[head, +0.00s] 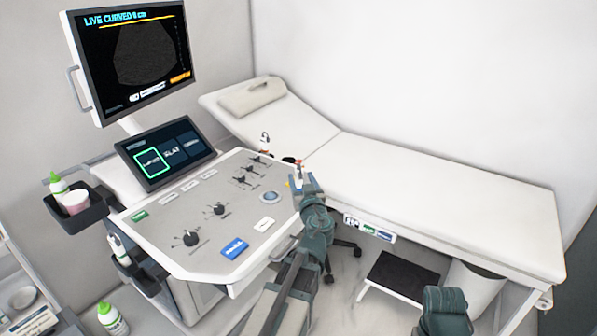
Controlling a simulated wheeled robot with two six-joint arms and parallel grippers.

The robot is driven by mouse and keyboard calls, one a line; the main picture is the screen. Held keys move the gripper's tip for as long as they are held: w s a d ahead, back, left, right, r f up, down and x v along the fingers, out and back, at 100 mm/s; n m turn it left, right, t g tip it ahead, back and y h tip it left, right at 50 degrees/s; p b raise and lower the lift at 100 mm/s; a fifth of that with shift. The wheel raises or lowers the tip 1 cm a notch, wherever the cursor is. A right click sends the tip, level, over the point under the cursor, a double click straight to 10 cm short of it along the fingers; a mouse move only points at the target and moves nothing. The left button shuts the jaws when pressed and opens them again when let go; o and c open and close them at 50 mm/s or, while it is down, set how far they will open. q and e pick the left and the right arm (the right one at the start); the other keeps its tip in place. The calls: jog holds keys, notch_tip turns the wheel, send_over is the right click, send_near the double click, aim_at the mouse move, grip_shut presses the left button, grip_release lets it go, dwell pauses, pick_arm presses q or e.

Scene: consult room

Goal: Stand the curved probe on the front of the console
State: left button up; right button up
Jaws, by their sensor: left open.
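The console (215,260) is a white slanted control panel with knobs and a trackball, and its front edge faces me. My left gripper (299,170) is open at the console's right edge, by a small white piece with red and yellow marks that it partly hides. A white probe-like piece (265,141) stands upright behind the console's far right corner. Another white probe-like piece (117,243) sits in a dark holder on the left side. I cannot tell which is the curved probe. The monitor (140,60) reads "LIVE CURVED".
An exam couch (430,185) runs along the wall at the right, with a dark step (402,276) below it. A green-capped bottle (112,320) stands lower left. The console's front edge looks mostly bare.

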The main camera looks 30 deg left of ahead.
pick_arm(q)
jog(key=v, duration=0.5)
jog(key=shift+d+f, duration=0.1)
jog(key=s+d+f+m+g+h, duration=0.2)
jog(key=s+d+f+g, duration=0.15)
jog(key=d+f, duration=0.3)
jog(key=s+d+f+m+g+h, duration=0.1)
jog(key=s+d+f+g+h, duration=0.15)
jog(key=d+f+g, duration=0.4)
jog(key=s+d+f+m+g+h, duration=0.2)
jog(key=s+d+f+m+h, duration=0.1)
jog(key=s+d, duration=0.4)
jog(key=s+d+f+m+g+h, duration=0.2)
jog(key=s+d+f+m, duration=0.3)
jog(key=d, duration=0.5)
jog(key=shift+s+f+m+h, duration=0.35)
jog(key=shift+s+m+h, duration=0.1)
jog(key=shift+s, duration=0.5)
jog(key=shift+r, duration=0.1)
